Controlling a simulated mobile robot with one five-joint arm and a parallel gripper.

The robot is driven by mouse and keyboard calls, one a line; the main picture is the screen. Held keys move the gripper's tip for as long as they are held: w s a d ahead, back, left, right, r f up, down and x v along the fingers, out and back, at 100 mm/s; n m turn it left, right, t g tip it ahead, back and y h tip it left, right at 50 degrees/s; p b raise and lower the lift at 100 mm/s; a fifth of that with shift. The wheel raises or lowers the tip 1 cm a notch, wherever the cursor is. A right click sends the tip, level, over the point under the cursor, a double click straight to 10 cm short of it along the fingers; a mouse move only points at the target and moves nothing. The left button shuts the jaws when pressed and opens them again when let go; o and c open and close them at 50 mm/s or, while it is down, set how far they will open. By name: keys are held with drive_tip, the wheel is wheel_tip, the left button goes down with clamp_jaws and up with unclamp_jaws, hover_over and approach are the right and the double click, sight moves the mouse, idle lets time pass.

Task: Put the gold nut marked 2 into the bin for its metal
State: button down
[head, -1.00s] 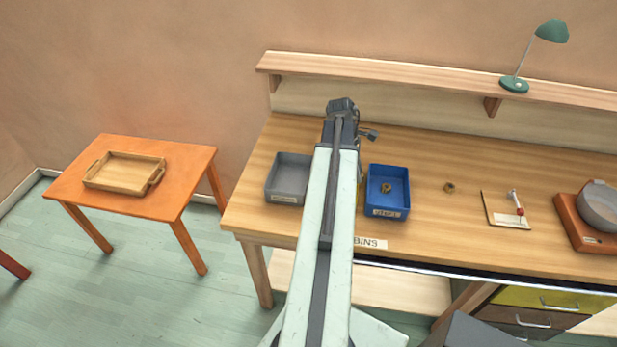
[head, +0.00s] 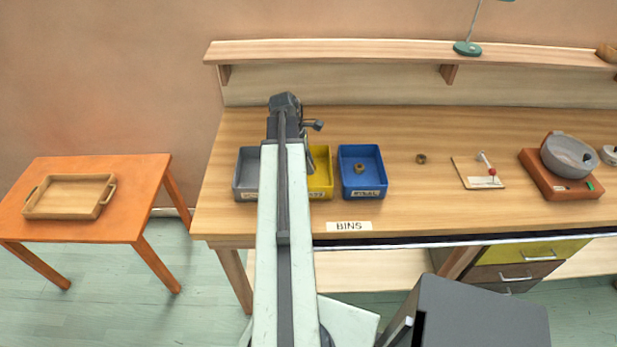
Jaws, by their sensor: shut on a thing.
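My gripper (head: 287,106) is at the far end of my arm, over the bench behind the bins. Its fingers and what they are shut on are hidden. The yellow bin (head: 321,172) is partly covered by my arm. The grey bin (head: 246,174) is to its left and the blue bin (head: 361,152) to its right. A brownish-gold nut (head: 360,168) lies inside the blue bin. Another brownish-gold nut (head: 421,158) lies on the bench to the right. I cannot read a number on either nut. The bin labels are too small to read surely.
The wooden bench (head: 400,212) has a BINS label (head: 349,226) at its front. A shelf (head: 350,52) runs behind. An orange table (head: 110,222) with a tray stands left.

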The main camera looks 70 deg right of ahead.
wheel_tip(320, 180, down, 4)
drive_tip(key=b, duration=0.3)
drive_tip(key=shift+b, duration=0.3)
drive_tip(key=shift+s+r, duration=0.1)
drive_tip(key=shift+r, duration=0.15)
drive_tip(key=shift+f, duration=0.2)
drive_tip(key=c, duration=1)
unclamp_jaws()
drive_tip(key=shift+c, duration=0.2)
drive_tip(key=shift+r, duration=0.1)
drive_tip(key=p+v, duration=1.2)
drive_tip(key=shift+r, duration=0.15)
